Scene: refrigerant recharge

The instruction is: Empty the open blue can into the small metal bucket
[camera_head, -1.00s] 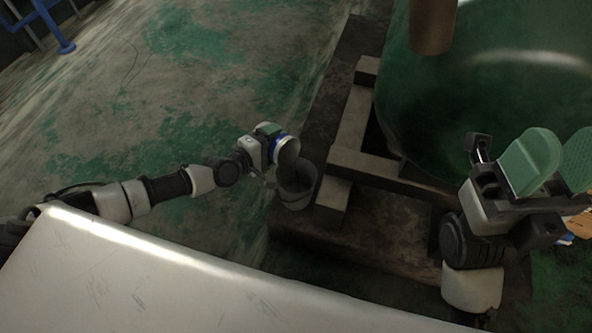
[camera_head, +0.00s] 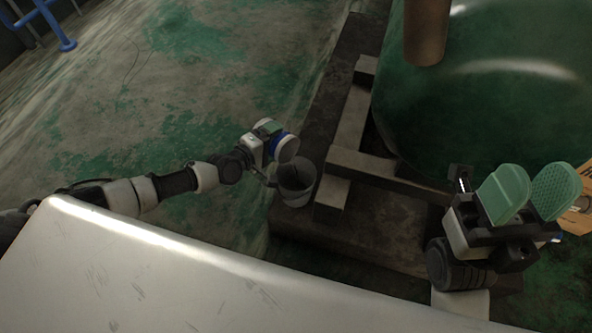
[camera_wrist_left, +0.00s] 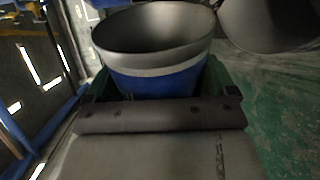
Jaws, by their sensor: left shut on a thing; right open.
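The open blue can (camera_head: 286,149) is held by my left gripper (camera_head: 270,136) beside and a little above the small metal bucket (camera_head: 296,186). The can is tilted, with its mouth facing right over the bucket's rim. In the left wrist view the can (camera_wrist_left: 158,80) is blue with a pale band, and its open mouth shows a grey inside. I cannot tell whether anything remains in it. The bucket (camera_wrist_left: 268,25) shows in part at the upper right of that view. My right gripper (camera_head: 524,194) is open and empty at the right, its green pads apart.
A pale flat surface (camera_head: 180,285) fills the lower left. A cardboard box (camera_head: 576,216) is at the right edge. Open floor lies left.

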